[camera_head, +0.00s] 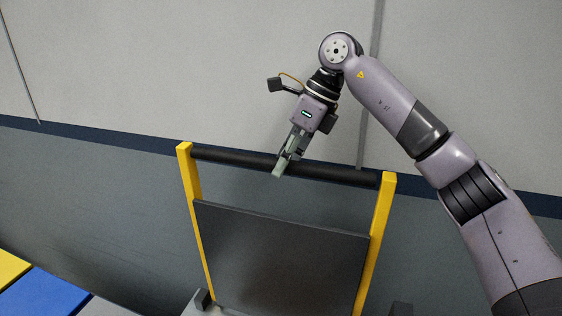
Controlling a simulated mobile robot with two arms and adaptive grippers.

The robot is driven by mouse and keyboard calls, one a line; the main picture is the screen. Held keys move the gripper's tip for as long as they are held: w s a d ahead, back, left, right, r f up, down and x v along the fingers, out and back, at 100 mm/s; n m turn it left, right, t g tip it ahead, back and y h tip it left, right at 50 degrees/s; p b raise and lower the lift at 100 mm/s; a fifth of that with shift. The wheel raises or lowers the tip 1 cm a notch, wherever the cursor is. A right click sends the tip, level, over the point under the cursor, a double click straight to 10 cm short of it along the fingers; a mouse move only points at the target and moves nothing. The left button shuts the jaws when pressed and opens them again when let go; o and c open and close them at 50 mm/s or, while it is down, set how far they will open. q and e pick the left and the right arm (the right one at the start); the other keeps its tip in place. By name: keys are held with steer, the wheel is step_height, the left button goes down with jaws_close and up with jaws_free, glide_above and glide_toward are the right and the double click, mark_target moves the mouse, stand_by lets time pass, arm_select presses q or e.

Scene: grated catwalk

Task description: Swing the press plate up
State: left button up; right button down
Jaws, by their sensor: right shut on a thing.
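The press plate (275,262) is a dark grey panel between two yellow side arms, the left one (193,215) and the right one (377,240). It stands raised, roughly upright, in the lower middle of the head view. A black round bar (335,174) joins the tops of the yellow arms. My right gripper (284,166) comes down on this bar a little left of its right half and is shut on it. The fingers hide a short stretch of the bar. My left gripper does not show.
A wall with a light upper part (180,60), a dark blue stripe (90,135) and a grey lower part stands behind. Blue (45,292) and yellow (10,268) flat surfaces lie at the lower left. Dark blocks (203,299) flank the plate's base. The space left of the frame looks clear.

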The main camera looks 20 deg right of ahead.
steer(key=shift+s+f, duration=0.15)
steer(key=shift+f, duration=0.35)
steer(key=c, duration=1.8)
jaws_free()
steer(key=o, duration=0.4)
steer(key=shift+w+r, duration=0.1)
steer(key=shift+w, duration=0.3)
steer(key=shift+o, duration=0.2)
steer(key=shift+s+r, duration=0.1)
steer(key=shift+r, duration=0.05)
steer(key=shift+d+r, duration=0.1)
steer(key=shift+r, duration=0.3)
steer(key=v, duration=1.1)
